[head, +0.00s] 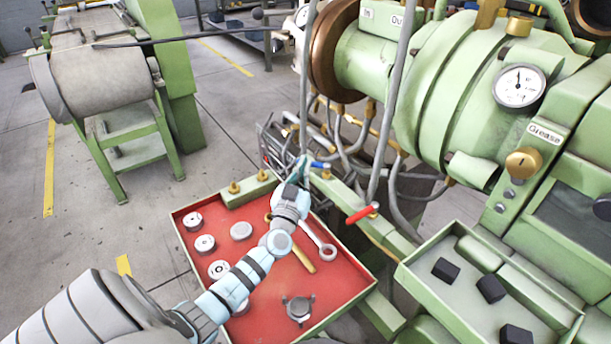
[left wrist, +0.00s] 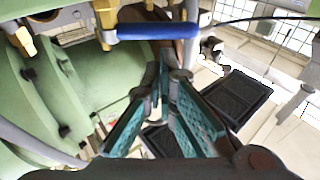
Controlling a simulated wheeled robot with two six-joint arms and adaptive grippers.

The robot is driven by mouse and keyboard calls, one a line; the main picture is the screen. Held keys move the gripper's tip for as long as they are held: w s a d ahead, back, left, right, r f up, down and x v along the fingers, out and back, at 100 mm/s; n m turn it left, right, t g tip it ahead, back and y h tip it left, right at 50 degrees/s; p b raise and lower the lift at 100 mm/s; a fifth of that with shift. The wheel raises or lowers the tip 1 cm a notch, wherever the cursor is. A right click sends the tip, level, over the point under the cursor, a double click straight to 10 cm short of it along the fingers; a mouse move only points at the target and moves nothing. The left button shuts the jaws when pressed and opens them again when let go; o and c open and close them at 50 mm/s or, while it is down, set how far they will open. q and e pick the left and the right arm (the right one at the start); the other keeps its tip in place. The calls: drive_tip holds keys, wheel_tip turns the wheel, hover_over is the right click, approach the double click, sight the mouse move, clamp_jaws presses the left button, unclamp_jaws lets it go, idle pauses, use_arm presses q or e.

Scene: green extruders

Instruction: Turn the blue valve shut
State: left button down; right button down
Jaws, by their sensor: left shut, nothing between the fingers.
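The blue valve handle (head: 320,165) sits on the green rail behind the red tray, just right of my left gripper's fingertips. In the left wrist view the blue handle (left wrist: 155,31) lies crosswise near the top, beyond the fingertips. My left gripper (head: 302,168) is shut and empty close beside the handle; its teal finger pads show in the left wrist view (left wrist: 162,82). I cannot tell whether a fingertip touches the handle. My right gripper is not in view.
A red valve handle (head: 362,214) is on the same rail, to the right. The red tray (head: 345,283) below my arm holds round parts, a wrench (head: 318,240) and a wooden-handled tool. Hoses and grey pipes rise behind the rail. The green extruder (head: 440,110) fills the right.

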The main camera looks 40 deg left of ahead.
use_arm(q)
drive_tip(key=shift+w+a+f, duration=0.1)
drive_tip(key=shift+w+f, duration=0.15)
drive_tip(key=shift+w, duration=0.1)
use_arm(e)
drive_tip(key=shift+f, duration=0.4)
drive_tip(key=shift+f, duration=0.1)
use_arm(q)
drive_tip(key=shift+w+a+m+t+h+b, duration=0.1)
drive_tip(key=shift+a+m+t+h+b, duration=0.25)
drive_tip(key=shift+h+b, duration=0.25)
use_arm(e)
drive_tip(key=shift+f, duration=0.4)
use_arm(q)
drive_tip(key=shift+w+m+h, duration=0.1)
drive_tip(key=shift+m+h, duration=0.35)
drive_tip(key=shift+h, duration=0.25)
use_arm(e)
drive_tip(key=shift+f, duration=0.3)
